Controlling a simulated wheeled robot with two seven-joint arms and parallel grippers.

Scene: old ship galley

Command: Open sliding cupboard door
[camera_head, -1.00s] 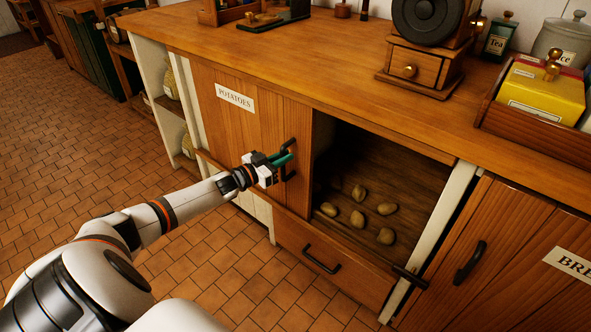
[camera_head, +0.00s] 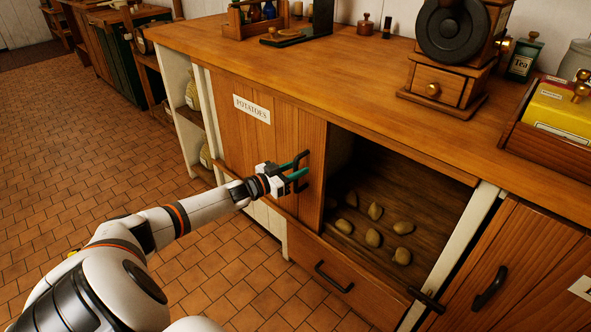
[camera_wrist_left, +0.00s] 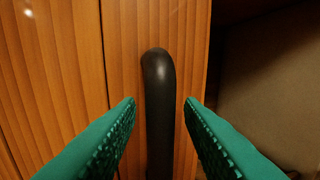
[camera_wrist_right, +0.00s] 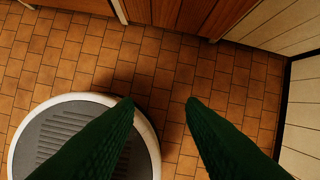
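The wooden sliding cupboard door (camera_head: 262,150) with the POTATOES label stands slid to the left, and the cupboard's right part is open. Its black upright handle (camera_head: 302,172) is near the door's right edge. My left gripper (camera_head: 297,172) is at the handle. In the left wrist view the handle (camera_wrist_left: 158,105) stands between the two green fingers, with a gap on each side, so the left gripper (camera_wrist_left: 159,102) is open around it. My right gripper (camera_wrist_right: 159,100) shows only in the right wrist view, open and empty above the tiled floor.
Several potatoes (camera_head: 372,237) lie inside the open cupboard. A drawer (camera_head: 330,275) with a black handle is below. The counter (camera_head: 330,75) holds a coffee grinder (camera_head: 445,85) and a yellow box in a wooden tray (camera_head: 545,148). Tiled floor is free at the left.

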